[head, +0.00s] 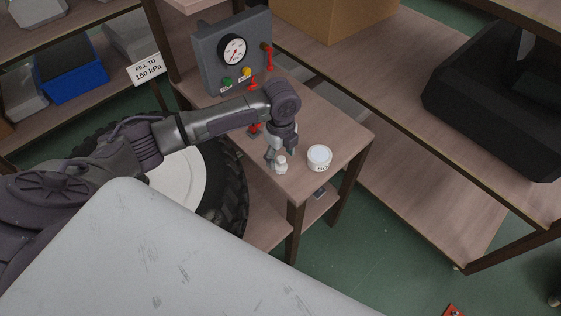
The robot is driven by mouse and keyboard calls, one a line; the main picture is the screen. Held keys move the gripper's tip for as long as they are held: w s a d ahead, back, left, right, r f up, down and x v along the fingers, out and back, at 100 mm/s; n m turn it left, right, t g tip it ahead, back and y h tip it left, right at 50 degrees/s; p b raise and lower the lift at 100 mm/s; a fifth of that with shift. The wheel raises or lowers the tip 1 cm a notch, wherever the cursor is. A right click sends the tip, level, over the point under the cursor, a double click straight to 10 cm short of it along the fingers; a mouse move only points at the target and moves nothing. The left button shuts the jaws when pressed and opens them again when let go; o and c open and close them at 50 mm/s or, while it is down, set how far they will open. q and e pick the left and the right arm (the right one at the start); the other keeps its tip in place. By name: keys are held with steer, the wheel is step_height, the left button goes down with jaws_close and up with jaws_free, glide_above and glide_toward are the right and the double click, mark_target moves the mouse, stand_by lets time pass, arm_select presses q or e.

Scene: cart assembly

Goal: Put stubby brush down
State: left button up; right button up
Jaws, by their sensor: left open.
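My left arm reaches in from the left over a small wooden stand (340,135). My left gripper (277,157) points down near the stand's front corner, and its fingers are open. A small pale stubby object (281,167), which looks like the stubby brush, stands upright on the stand top right at the fingertips. It is too small to tell whether a finger touches it. A round white-lidded tub (319,157) stands just right of it, apart from the gripper. My right gripper is not in view.
A grey gauge panel (233,53) with buttons and red fittings stands at the back of the stand. A large tyre (236,190) is left of the stand. Shelving with a black case (490,105) and a cardboard box (325,18) is to the right. The stand's right part is clear.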

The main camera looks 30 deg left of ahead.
mark_target(281, 158)
arm_select(q)
step_height(281, 158, up, 8)
steer(key=shift+r, duration=0.1)
stand_by(0.6)
